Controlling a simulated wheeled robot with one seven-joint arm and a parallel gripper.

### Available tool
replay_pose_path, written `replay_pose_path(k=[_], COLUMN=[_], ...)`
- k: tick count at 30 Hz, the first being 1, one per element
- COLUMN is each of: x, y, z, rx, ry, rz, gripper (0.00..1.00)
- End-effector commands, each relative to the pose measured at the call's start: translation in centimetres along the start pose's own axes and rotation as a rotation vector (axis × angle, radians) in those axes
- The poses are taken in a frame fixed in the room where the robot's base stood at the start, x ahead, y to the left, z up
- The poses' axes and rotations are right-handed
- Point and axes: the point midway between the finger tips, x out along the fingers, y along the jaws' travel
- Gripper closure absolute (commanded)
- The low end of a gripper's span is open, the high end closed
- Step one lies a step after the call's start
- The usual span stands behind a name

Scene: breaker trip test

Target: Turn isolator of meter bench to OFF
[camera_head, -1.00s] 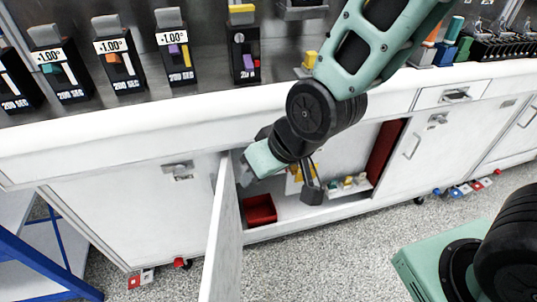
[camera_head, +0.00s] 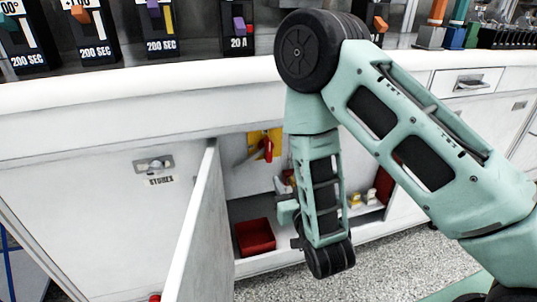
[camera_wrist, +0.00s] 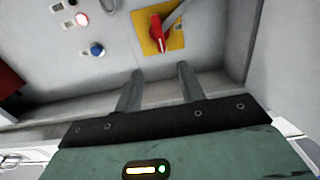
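The isolator is a red handle (camera_head: 266,148) on a yellow plate (camera_head: 256,143) on the inner back wall of the open cabinet under the bench. It also shows in the wrist view as a red handle (camera_wrist: 157,34) on a yellow plate (camera_wrist: 148,44). The handle's long axis runs roughly up and down in the wrist view. My gripper (camera_wrist: 158,75) shows in the wrist view with two dark fingers apart and nothing between them. Its fingertips point toward the isolator and appear short of it. In the head view my arm hides the fingers.
The cabinet door (camera_head: 192,237) stands open at the left of the opening. A red bin (camera_head: 255,237) sits on the cabinet floor. The white bench top (camera_head: 120,92) overhangs the opening.

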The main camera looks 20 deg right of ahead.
Motion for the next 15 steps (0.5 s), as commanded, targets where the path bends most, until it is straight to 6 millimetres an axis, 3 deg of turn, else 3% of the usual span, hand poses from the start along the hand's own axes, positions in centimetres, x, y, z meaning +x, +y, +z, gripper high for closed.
replay_pose_path(k=[15], x=[9.8], y=[0.0], z=[-0.1], rx=[0.002], ry=[0.004], rz=[0.0], gripper=[0.61])
